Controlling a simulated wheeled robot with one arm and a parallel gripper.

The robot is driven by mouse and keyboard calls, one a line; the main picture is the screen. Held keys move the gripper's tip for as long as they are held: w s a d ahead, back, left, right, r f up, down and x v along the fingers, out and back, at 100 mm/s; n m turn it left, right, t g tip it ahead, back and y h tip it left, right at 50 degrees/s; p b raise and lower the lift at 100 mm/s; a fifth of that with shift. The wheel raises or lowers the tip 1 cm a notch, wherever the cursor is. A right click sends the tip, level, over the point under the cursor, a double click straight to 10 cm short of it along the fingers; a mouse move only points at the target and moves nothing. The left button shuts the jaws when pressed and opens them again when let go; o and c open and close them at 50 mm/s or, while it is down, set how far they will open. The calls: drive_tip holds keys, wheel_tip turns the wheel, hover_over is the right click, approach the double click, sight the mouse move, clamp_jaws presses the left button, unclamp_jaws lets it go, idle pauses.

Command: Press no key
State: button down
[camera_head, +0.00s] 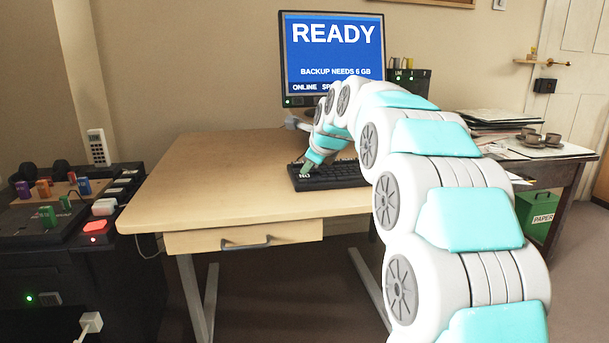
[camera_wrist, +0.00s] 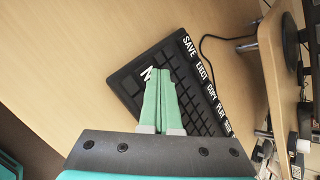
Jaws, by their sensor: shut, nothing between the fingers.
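A black keyboard (camera_head: 345,178) lies on the wooden desk below the monitor. In the wrist view the keyboard (camera_wrist: 197,108) carries white labels SAVE, EJECT, COPY, PLAY and one more that is hard to read along one edge. A key with a white letter N (camera_wrist: 148,73) shows beside my fingertips, partly hidden; in the head view a white label reading NO (camera_head: 304,176) shows at the keyboard's left end. My gripper (camera_head: 306,170) is shut and empty, its green fingers over this left end. In the wrist view my gripper (camera_wrist: 160,72) covers part of the key. I cannot tell whether it touches.
The monitor (camera_head: 333,52) reads READY, BACKUP NEEDS 6 GB, ONLINE, with the rest hidden by my arm. The desk (camera_head: 215,175) is clear left of the keyboard. A black console (camera_head: 75,215) with coloured switches stands at left. Papers and cups (camera_head: 530,135) are at right.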

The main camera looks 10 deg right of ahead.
sight(307, 177)
drive_tip(key=shift+r, duration=0.1)
drive_tip(key=shift+r+p, duration=0.8)
drive_tip(key=shift+p, duration=0.05)
drive_tip(key=shift+r+p, duration=2.05)
drive_tip(key=shift+r, duration=0.5)
drive_tip(key=s+f+n+g, duration=0.1)
drive_tip(key=s+f+n, duration=0.1)
drive_tip(key=s, duration=0.2)
drive_tip(key=s+a+f+n+g, duration=0.1)
drive_tip(key=s+f+n, duration=0.1)
drive_tip(key=s, duration=0.2)
drive_tip(key=s+f+n, duration=0.2)
drive_tip(key=s, duration=0.1)
drive_tip(key=shift+s+a+g, duration=0.35)
drive_tip(key=shift+s+g, duration=0.05)
drive_tip(key=s+f+n+g, duration=0.2)
drive_tip(key=s+f+n, duration=0.3)
drive_tip(key=s, duration=0.9)
drive_tip(key=s+f+n+g+h, duration=0.1)
drive_tip(key=s+f+n+g, duration=0.2)
drive_tip(key=s, duration=1.1)
drive_tip(key=s+d+f+n+g, duration=0.1)
drive_tip(key=s+f+n+g, duration=0.2)
drive_tip(key=s+f+n, duration=0.6)
drive_tip(key=s+n, duration=0.1)
drive_tip(key=s, duration=0.4)
drive_tip(key=shift+f+n+h, duration=0.25)
drive_tip(key=shift+n+h, duration=0.05)
drive_tip(key=shift+h, duration=0.1)
